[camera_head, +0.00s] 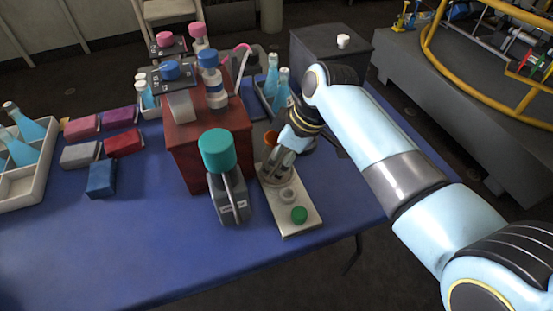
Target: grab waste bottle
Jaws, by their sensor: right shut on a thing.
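My right gripper (277,172) reaches in from the right, pointing down over the far part of a pale tray (276,213). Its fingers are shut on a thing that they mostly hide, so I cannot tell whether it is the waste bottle. A small pale round piece (287,195) and a green cap-like piece (299,214) are on the tray, nearer than the fingers. An orange-brown round thing (270,138) shows partly just behind the gripper. Blue bottles (282,88) stand in a holder behind. None that I see is clearly marked as waste. My left gripper is out of view.
A teal-topped dark device (217,150) stands close left of the tray. Behind it, a red block (205,135) carries devices with blue tops. Coloured boxes (101,177) and a white crate of bottles (38,180) are at the left. The blue tabletop's front (130,250) is clear.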

